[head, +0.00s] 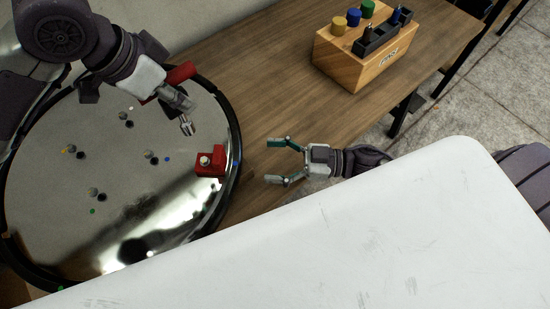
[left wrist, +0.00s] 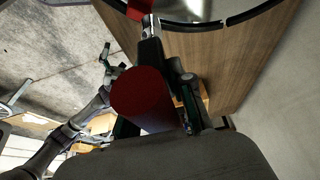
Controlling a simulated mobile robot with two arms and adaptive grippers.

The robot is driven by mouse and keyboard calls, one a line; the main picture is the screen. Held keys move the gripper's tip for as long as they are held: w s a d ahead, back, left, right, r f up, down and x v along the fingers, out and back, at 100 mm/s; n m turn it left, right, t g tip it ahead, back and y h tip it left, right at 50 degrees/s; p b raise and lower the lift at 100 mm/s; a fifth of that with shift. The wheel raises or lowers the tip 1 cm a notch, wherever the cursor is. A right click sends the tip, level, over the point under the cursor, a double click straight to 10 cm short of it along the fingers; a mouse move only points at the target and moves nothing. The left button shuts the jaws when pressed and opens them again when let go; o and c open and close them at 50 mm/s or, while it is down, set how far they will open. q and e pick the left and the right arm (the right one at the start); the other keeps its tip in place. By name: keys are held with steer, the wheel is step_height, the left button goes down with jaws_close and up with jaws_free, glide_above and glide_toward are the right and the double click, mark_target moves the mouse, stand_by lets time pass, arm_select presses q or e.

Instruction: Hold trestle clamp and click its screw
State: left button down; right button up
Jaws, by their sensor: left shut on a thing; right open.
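A red block (head: 216,162) with a pale round screw or knob on top, apparently the trestle clamp, sits at the right edge of the round shiny plate (head: 60,230). My left gripper (head: 172,92) is above the plate's upper right part, shut on a red-handled tool (head: 181,73) with a metal, forked-looking tip pointing down towards the block. The tip is apart from the block in the head view. In the left wrist view the tool's red round handle end (left wrist: 142,95) fills the middle and hides part of the fingers. My right gripper (head: 284,161) is open and empty, right of the block.
Several small grey knobs and coloured dots are on the plate. A wooden holder (head: 350,66) with coloured caps and dark tools stands at the back right of the wooden table (head: 260,80). A white panel (head: 370,230) covers the front. Table between plate and holder is clear.

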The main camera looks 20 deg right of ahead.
mark_target(223, 158)
steer(key=x, duration=1.1)
steer(key=shift+w+a, duration=0.2)
steer(key=shift+a, duration=0.1)
jaws_close()
steer(key=shift+f, duration=0.1)
stand_by(1.1)
